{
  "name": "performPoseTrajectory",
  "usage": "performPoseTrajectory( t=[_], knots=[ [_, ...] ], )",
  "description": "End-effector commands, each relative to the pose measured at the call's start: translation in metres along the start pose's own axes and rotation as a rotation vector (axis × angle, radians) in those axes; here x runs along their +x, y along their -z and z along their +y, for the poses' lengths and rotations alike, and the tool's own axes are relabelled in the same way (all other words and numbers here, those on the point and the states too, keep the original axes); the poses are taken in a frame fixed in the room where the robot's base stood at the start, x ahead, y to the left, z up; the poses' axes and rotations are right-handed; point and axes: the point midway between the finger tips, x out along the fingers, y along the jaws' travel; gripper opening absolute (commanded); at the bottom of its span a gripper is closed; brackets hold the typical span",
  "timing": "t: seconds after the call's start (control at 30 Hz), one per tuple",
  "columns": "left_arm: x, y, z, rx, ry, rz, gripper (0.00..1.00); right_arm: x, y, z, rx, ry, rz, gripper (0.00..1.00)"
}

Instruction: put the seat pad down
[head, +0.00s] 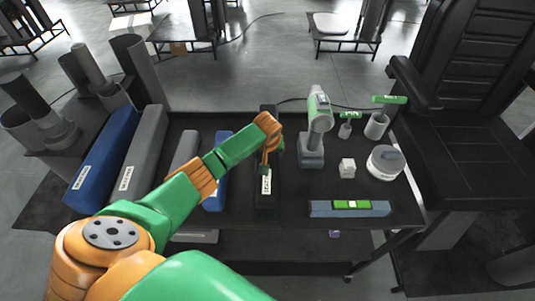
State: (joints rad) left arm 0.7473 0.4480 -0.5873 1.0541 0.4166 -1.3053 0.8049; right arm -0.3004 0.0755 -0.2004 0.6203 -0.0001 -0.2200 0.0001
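My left arm reaches in from the bottom left over the dark table. Its gripper (264,170) points down at a long black column (267,200) with a white label, lying near the table's middle. The gripper is small and partly hidden by its own wrist, so I cannot tell whether its fingers are open, or whether they touch the column. My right gripper is not in view. I cannot make out a seat pad in either hand. A white, flat pad-like thing (331,23) lies on a far black-framed stand at the top.
The table (300,180) carries blue (106,160) and grey columns (143,158) at left. A green-grey drill (315,125), a small white block (347,168), a round container (385,162) and a spirit level (349,208) stand at right. A large black chair (475,140) is beside the table.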

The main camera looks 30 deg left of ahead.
Motion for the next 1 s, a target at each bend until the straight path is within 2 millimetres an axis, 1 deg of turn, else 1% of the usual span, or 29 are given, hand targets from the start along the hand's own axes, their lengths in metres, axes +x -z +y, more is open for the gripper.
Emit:
performPoseTrajectory(
  t=[0.17,0.2,0.23,0.27,0.47,0.57,0.67,0.73,1.0],
  knots=[
    [0.0,0.0,0.0,0.0,0.0,0.0,0.16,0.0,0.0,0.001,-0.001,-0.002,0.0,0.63],
    [0.0,-0.001,0.0,0.0,0.001,-0.002,0.88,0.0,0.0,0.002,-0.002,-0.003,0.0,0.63],
    [0.0,-0.001,0.0,0.0,0.001,-0.002,0.96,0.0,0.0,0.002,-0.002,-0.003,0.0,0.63],
    [0.0,-0.001,0.0,0.0,0.001,-0.002,1.0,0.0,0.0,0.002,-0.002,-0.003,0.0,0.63],
    [0.0,-0.001,0.0,-0.001,0.001,-0.002,1.0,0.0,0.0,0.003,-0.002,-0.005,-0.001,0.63],
    [-0.006,0.0,0.0,0.0,0.0,-0.003,1.0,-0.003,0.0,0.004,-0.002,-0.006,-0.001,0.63],
    [-0.021,0.002,0.001,-0.001,-0.002,-0.001,1.0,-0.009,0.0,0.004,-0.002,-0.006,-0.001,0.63],
    [-0.037,0.002,0.0,0.001,-0.002,0.0,1.0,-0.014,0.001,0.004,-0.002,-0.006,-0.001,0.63],
    [-0.095,0.001,0.0,0.0,-0.002,0.001,1.0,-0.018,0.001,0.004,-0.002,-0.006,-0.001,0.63]
  ],
)
